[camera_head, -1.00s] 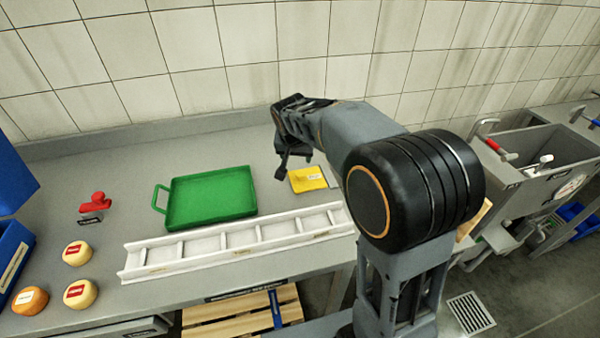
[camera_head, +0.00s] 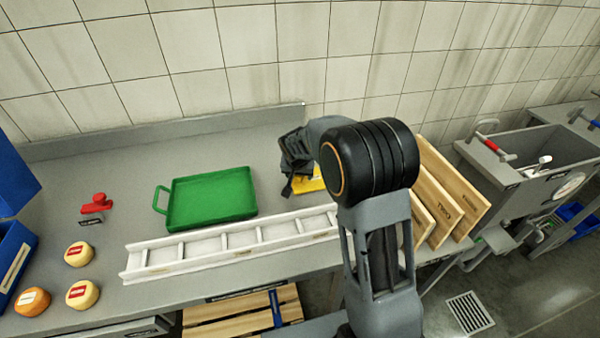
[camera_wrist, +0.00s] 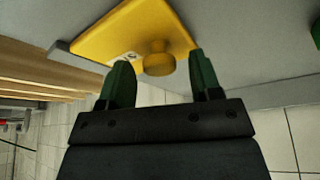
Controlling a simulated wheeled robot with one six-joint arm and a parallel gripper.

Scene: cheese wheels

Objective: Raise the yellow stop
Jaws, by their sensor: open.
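The yellow stop is a flat yellow plate (camera_wrist: 125,32) with a round yellow knob (camera_wrist: 158,58), seen close in the wrist view. In the head view the yellow stop (camera_head: 311,181) lies on the counter to the right of the green tray, partly hidden by my arm. My gripper (camera_wrist: 160,68) is open, with its two green fingers on either side of the knob. I cannot tell whether the fingers touch the knob. In the head view my gripper (camera_head: 289,186) is low over the stop's left side.
A green tray (camera_head: 212,196) lies left of my gripper. A white ladder-like rail (camera_head: 230,243) runs along the counter's front. Several cheese wheels (camera_head: 82,294) and a red-handled tool (camera_head: 97,203) are at left. Wooden boards (camera_head: 455,195) stand upright at right.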

